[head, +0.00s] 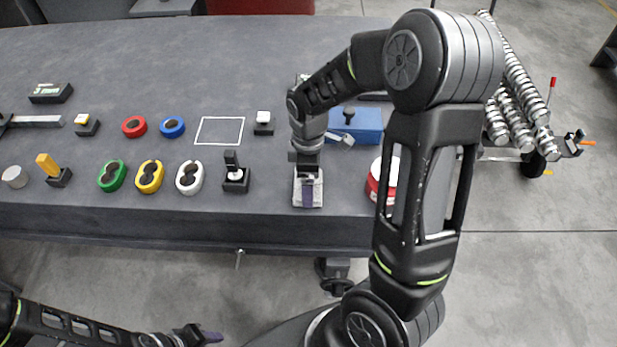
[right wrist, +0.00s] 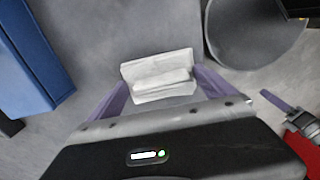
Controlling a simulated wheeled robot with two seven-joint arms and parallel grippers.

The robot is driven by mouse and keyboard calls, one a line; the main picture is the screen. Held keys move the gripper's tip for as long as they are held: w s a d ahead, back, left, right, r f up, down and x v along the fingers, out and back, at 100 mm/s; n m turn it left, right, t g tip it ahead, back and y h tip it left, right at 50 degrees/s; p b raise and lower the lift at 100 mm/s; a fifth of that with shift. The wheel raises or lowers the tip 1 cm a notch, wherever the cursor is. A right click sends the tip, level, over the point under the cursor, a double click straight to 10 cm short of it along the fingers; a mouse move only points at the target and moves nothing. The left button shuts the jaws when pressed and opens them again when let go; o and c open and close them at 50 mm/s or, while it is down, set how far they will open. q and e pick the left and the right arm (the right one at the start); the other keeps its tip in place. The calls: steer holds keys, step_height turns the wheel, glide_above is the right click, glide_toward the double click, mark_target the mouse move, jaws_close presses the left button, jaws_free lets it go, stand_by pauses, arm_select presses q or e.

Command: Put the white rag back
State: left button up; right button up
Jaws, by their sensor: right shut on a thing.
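The white rag (right wrist: 158,70) is a small folded white cloth between the purple fingers of my right gripper (right wrist: 163,86) in the right wrist view. In the head view my right gripper (head: 308,188) points down near the table's front edge, shut on the rag, whose pale edges (head: 298,195) show beside the finger. I cannot tell whether the rag touches the table. A white outlined square (head: 219,117) on the table to the left is empty. My left gripper (head: 207,335) is low in front of the table, away from the objects; its jaw opening is unclear.
A blue box (head: 362,123) stands behind my right gripper, and a red and white can (head: 374,187) stands to its right, partly behind my arm. Left are a black stand (head: 235,184), a small white-topped block (head: 263,123) and several coloured rings (head: 188,178). The table's (head: 270,60) back is mostly clear.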

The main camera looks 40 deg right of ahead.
steer(key=shift+f, duration=0.1)
steer(key=o, duration=1)
steer(key=shift+c, duration=0.2)
step_height(320, 180, up, 12)
